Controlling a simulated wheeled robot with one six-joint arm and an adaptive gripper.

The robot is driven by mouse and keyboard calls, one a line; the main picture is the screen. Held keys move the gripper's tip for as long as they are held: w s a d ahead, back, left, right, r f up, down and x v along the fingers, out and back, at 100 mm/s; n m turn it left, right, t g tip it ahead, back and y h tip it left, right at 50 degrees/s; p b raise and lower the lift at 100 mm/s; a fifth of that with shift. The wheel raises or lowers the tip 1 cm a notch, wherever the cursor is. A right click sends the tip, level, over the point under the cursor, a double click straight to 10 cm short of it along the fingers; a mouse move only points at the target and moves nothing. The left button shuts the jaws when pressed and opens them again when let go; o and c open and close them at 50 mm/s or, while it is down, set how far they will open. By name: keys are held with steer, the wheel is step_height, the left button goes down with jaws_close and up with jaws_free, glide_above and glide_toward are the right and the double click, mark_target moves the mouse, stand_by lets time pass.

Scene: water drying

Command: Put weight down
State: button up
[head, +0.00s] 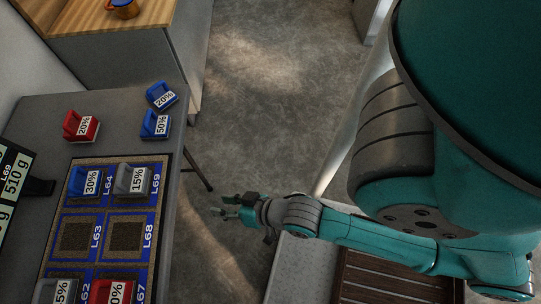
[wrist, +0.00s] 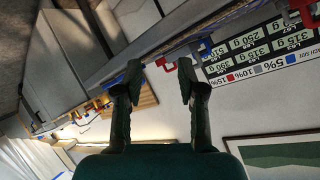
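My gripper (head: 222,207) is over the floor, right of the grey table (head: 180,126), with its fingers apart and nothing between them. In the wrist view the two fingers (wrist: 160,80) are spread and empty. A red 20% weight (head: 81,126), a blue 20% weight (head: 161,96) and a blue 50% weight (head: 155,125) stand on the bare table. A blue 30% weight (head: 85,180) sits at L64 and a grey 15% weight (head: 133,180) at L69. A grey weight (head: 58,291) and a red weight (head: 112,292) sit at the front, partly cut off.
The blue mat (head: 105,210) has bare brown pads at L63 (head: 88,235) and L68 (head: 127,236). A display (head: 14,190) reading 510 g stands at the table's left. A wooden-topped cabinet (head: 110,18) stands behind.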

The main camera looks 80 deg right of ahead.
steer(key=s+r+n+t, duration=0.2)
steer(key=s+r+n, duration=0.3)
steer(key=s, duration=0.9)
step_height(320, 180, up, 3)
steer(key=shift+a+f+n+t, duration=0.1)
steer(key=shift+a+n+t, duration=0.1)
steer(key=shift+n+t, duration=0.15)
